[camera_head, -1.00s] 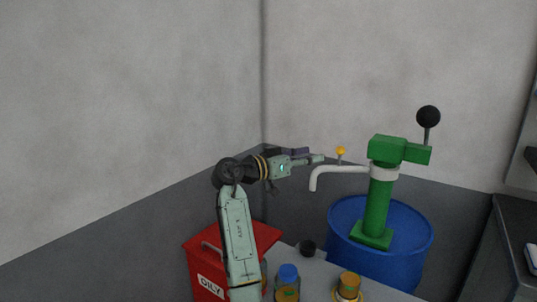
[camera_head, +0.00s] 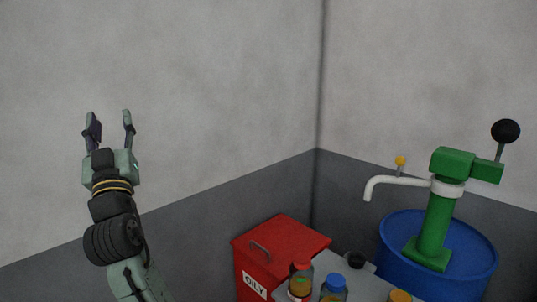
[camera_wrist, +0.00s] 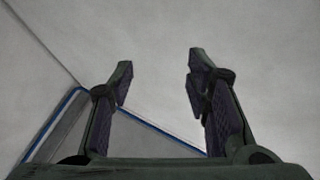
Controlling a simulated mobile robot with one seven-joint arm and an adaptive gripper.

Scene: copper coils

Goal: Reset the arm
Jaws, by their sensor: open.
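My gripper (camera_head: 109,122) is raised at the left of the head view, pointing up in front of the bare wall. Its two fingers are apart with nothing between them. My gripper touches nothing. The lower part of my arm runs out of the bottom of the head view.
A red bin (camera_head: 283,246) marked OILY stands at lower middle. Beside it, a grey table (camera_head: 368,287) bears bottles with red (camera_head: 301,267) and blue (camera_head: 334,282) caps. A green pump (camera_head: 436,220) stands on a blue drum (camera_head: 470,262) at right. Space around my gripper is clear.

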